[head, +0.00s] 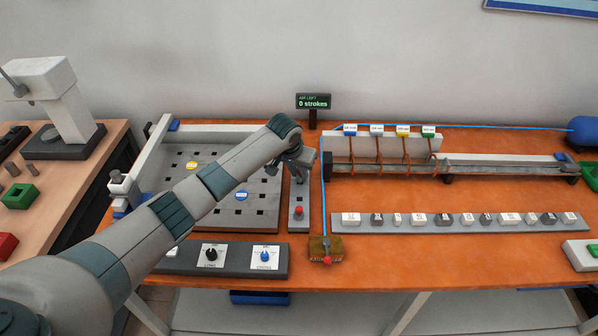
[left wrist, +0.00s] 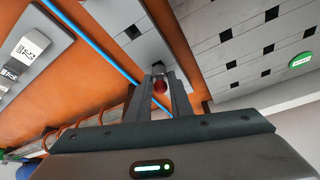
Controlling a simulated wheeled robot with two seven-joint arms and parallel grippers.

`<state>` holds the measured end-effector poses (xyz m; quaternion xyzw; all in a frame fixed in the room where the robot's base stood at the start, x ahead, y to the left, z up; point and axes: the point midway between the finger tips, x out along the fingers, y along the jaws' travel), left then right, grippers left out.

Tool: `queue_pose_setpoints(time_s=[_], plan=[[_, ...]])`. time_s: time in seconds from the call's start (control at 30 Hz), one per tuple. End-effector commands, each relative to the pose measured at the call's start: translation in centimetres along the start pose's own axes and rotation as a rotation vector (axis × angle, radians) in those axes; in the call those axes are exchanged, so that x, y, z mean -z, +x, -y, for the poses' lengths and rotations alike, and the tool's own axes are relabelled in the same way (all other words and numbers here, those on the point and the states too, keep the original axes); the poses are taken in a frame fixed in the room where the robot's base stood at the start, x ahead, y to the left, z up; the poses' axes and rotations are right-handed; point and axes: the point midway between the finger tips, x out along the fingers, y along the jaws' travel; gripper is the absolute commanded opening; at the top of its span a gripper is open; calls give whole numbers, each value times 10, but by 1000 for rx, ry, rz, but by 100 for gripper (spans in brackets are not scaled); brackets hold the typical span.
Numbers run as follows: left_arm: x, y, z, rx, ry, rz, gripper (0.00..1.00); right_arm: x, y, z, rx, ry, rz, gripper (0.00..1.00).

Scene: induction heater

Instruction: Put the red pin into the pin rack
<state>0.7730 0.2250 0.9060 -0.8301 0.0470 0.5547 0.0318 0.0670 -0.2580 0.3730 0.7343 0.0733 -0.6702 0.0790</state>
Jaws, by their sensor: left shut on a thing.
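My left gripper (head: 299,175) is over the far part of a narrow grey strip (head: 299,222) with square holes, which looks like the pin rack. In the left wrist view the fingers (left wrist: 158,95) are shut around a red round-ended piece (left wrist: 160,86), which I take for the red pin. The strip (left wrist: 140,45) shows beyond the fingertips there. I cannot tell whether the pin's lower end is in a hole. In the head view a red knob (head: 298,211) shows on the strip, nearer than the gripper. My right gripper is not in view.
A grey perforated plate (head: 222,215) with yellow and blue discs lies left of the strip, partly behind my left arm. A blue hose (head: 322,195) runs along its right. A dial panel (head: 237,262) and a brass block (head: 320,248) stand in front. A labelled bar (head: 460,222) lies right.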

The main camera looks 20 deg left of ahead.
Motion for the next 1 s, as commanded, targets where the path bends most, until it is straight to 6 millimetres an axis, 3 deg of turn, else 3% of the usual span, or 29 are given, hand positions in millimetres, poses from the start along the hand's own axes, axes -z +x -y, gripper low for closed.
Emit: queue_pose_setpoints(time_s=[0.87, 0.9, 0.97, 1.0], plan=[[-3, 8, 0, 0, 0, 0, 0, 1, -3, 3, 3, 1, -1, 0], [-3, 8, 0, 0, 0, 0, 29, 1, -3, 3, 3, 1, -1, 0], [-3, 8, 0, 0, 0, 0, 41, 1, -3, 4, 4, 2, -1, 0], [-3, 8, 0, 0, 0, 0, 41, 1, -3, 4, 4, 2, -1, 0]])
